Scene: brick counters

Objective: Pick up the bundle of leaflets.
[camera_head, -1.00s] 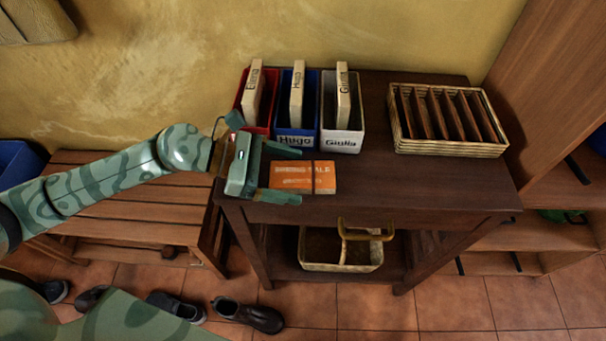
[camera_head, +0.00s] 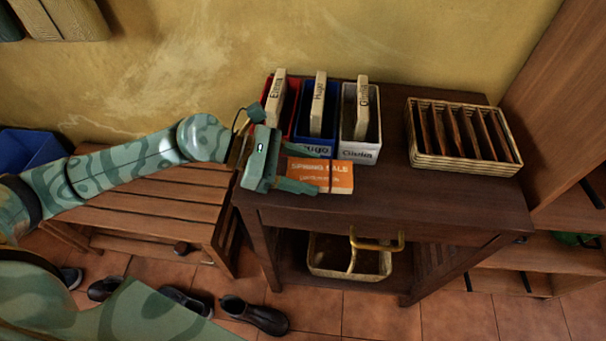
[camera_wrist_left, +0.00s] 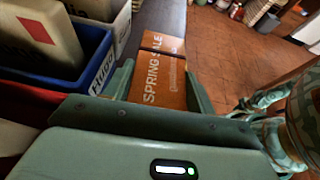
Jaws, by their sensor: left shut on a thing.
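The bundle of leaflets (camera_head: 336,176) is orange, reads "SPRING SALE" and has a dark band around it. It is at the front left of the dark wooden table, in front of the blue and white boxes. My left gripper (camera_head: 308,176) is shut on it from the left. In the left wrist view the bundle (camera_wrist_left: 160,75) lies between the two green fingers (camera_wrist_left: 160,92). I cannot tell whether it is clear of the tabletop. My right gripper is not in view.
A red box (camera_head: 291,112), a blue box (camera_head: 314,144) and a white box (camera_head: 358,150), each holding a packet, stand close behind the bundle. A divided wicker tray (camera_head: 465,166) stands at the right. The front right of the tabletop (camera_head: 440,200) is bare. A basket (camera_head: 340,272) sits on the lower shelf.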

